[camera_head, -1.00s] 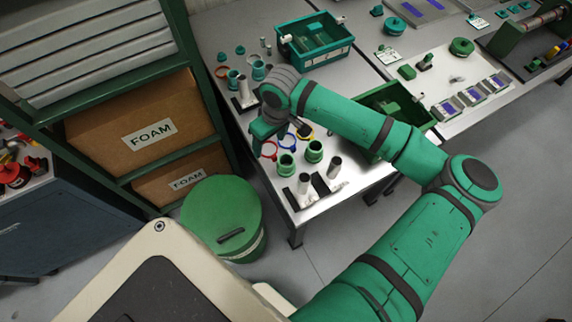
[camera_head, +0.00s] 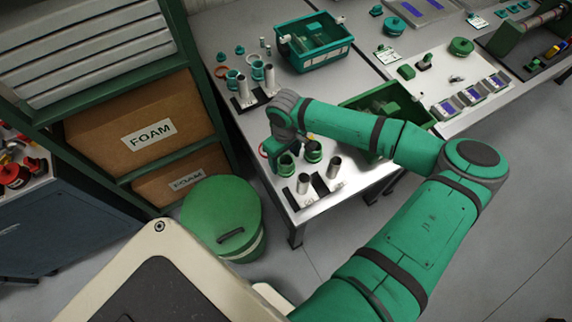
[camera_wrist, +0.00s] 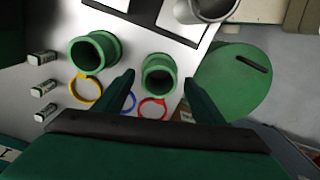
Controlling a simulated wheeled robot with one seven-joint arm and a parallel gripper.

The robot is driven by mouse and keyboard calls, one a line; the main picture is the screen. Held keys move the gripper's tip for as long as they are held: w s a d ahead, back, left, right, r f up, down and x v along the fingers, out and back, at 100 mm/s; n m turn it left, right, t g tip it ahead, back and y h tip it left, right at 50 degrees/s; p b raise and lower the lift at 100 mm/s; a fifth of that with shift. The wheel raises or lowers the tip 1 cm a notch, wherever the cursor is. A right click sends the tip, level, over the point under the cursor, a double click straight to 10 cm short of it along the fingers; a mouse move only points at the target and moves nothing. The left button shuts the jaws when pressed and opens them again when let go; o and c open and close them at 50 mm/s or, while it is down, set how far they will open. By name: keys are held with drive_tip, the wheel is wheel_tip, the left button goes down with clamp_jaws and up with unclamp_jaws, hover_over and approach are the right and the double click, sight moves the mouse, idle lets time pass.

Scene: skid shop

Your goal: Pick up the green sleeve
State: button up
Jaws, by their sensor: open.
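Two green sleeves stand on the near left part of the table. One green sleeve (camera_head: 287,166) is the left one in the head view, and the other green sleeve (camera_head: 313,154) stands just right of it. My gripper (camera_wrist: 159,77) is open and empty. In the wrist view the first sleeve (camera_wrist: 159,84) appears between its two fingers, with its open end facing the camera. I cannot tell how far below the fingertips it is. The second sleeve (camera_wrist: 88,57) is outside the fingers, to the left. In the head view my gripper partly hides the sleeves.
Silver posts (camera_head: 304,184) on a black base stand near the sleeves. Yellow (camera_wrist: 84,99), red (camera_wrist: 153,117) and blue rings lie around them. A green crate (camera_head: 423,118) stands to the right, a teal bin (camera_head: 318,62) behind. A green lidded drum (camera_head: 222,212) stands beside the table.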

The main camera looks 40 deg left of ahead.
drive_tip(key=shift+f, duration=1.3)
drive_tip(key=c, duration=1.1)
drive_tip(key=shift+r, duration=0.1)
